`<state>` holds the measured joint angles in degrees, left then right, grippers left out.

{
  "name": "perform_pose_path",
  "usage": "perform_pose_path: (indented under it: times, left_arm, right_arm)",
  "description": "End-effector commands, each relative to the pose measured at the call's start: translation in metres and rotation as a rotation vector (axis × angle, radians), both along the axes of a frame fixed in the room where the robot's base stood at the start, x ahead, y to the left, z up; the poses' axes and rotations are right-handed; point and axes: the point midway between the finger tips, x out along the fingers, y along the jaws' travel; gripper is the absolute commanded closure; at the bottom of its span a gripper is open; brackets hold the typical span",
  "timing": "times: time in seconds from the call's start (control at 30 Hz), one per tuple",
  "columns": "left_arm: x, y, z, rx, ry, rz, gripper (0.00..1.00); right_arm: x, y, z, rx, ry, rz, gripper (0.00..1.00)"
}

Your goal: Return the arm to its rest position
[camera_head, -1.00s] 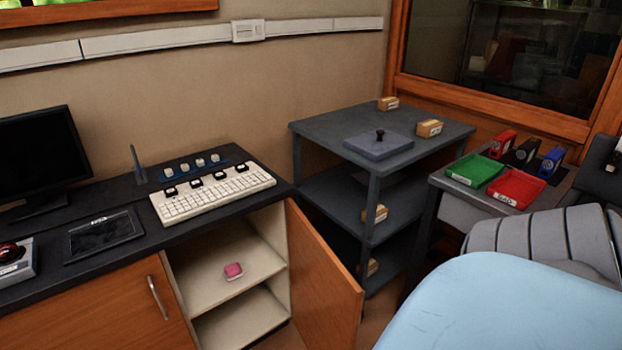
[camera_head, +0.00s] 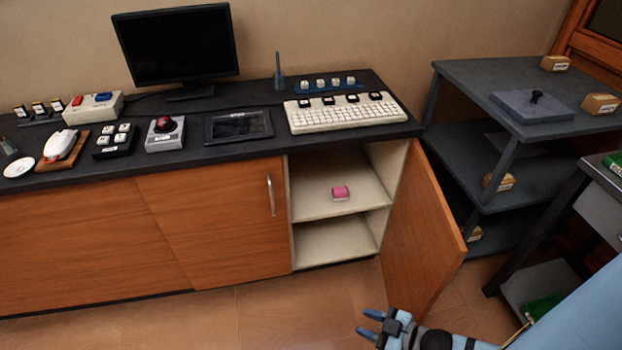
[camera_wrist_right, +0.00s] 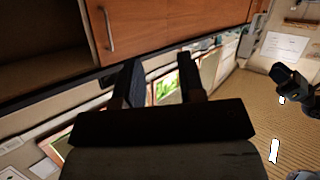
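My right gripper (camera_head: 369,324) is low in the head view, in front of the open cabinet door and over the tiled floor. Its two blue-tipped fingers are apart with nothing between them. In the right wrist view, the two dark fingers (camera_wrist_right: 158,80) are also spread and empty. My left gripper does not show in the head view.
The open cabinet door (camera_head: 422,235) juts out near my right gripper. A pink block (camera_head: 340,192) lies on the cabinet shelf. The desk (camera_head: 245,148) bears a keyboard (camera_head: 345,116) and a monitor (camera_head: 178,45). A grey shelf rack (camera_head: 480,75) stands right. Floor in front is clear.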

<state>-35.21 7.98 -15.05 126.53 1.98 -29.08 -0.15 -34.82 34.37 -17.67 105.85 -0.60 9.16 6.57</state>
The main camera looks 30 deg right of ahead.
Motion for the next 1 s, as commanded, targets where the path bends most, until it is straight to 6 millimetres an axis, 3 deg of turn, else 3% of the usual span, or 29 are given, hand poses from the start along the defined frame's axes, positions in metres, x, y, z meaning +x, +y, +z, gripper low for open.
perform_pose_path:
  times: [0.03,0.2,0.43,1.0]
  left_arm:
    - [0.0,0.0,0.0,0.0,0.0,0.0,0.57]
    - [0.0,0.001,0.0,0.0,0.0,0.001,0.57]
    - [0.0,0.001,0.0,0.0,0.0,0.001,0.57]
    - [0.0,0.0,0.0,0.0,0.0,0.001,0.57]
  right_arm:
    - [0.007,0.006,0.015,-0.031,0.02,-0.011,0.64]
    - [0.019,0.015,0.051,-0.135,0.101,-0.046,0.64]
    - [0.019,0.021,0.095,-0.243,0.195,-0.068,0.64]
    - [0.031,0.103,0.108,0.092,0.235,-0.255,0.64]
